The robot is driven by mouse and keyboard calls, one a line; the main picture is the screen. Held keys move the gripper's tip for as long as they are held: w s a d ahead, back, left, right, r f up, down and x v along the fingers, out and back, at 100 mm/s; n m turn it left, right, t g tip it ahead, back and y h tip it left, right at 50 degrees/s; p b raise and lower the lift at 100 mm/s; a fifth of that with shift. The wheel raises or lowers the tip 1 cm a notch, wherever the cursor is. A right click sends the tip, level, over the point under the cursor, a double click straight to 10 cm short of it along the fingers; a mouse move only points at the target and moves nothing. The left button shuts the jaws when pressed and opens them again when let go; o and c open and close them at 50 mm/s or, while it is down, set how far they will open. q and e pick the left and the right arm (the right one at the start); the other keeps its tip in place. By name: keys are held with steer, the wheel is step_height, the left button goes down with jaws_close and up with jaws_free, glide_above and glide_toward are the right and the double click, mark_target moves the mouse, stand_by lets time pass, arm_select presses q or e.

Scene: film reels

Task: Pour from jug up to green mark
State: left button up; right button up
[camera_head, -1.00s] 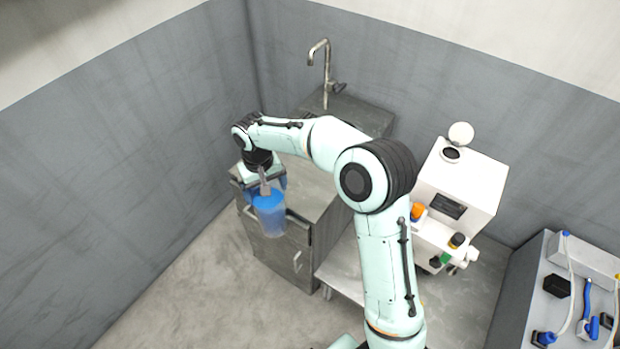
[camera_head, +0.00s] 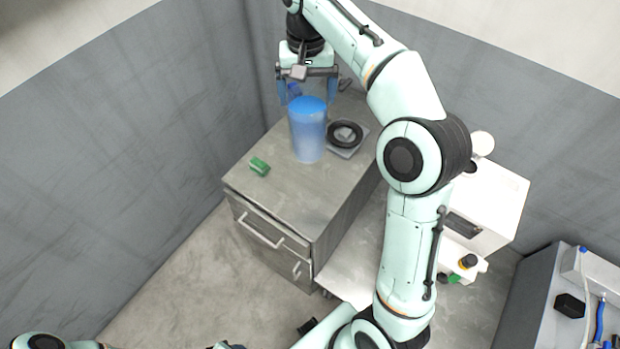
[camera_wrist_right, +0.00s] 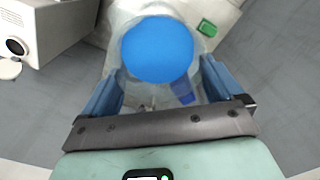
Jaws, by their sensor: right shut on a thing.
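My right gripper (camera_head: 308,88) is shut on the jug (camera_head: 308,135), a translucent vessel with blue liquid. The jug looks upright over the grey cabinet top, beside the black ring; I cannot tell whether it touches the top. In the right wrist view, the jug's round blue liquid surface (camera_wrist_right: 157,50) shows between the blue fingers of the gripper (camera_wrist_right: 160,88). A small green piece (camera_head: 259,166) lies on the cabinet top, left of the jug. I cannot make out a green mark on any vessel. My left gripper is not clearly in view.
A black ring on a grey plate (camera_head: 345,136) sits right of the jug. The cabinet's front left top (camera_head: 280,205) is clear. A white machine (camera_head: 495,205) stands to the right, partly behind my right arm. Grey walls close off the back and left.

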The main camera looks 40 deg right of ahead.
arm_select(q)
steer(key=shift+w+d, duration=0.1)
arm_select(e)
steer(key=shift+s+d+r, duration=0.1)
steer(key=shift+d+r, duration=0.05)
steer(key=shift+r, duration=0.3)
steer(key=shift+f, duration=0.25)
step_height(320, 180, down, 15)
steer(key=b, duration=0.4)
steer(key=shift+r, duration=0.15)
arm_select(q)
steer(key=s+f, duration=0.3)
steer(key=f, duration=0.3)
steer(key=shift+s+g+b, duration=0.3)
steer(key=shift+b, duration=0.1)
arm_select(e)
steer(key=shift+f, duration=2.3)
steer(key=o, duration=1.7)
steer(key=shift+f, duration=0.1)
arm_select(q)
steer(key=shift+s, duration=0.1)
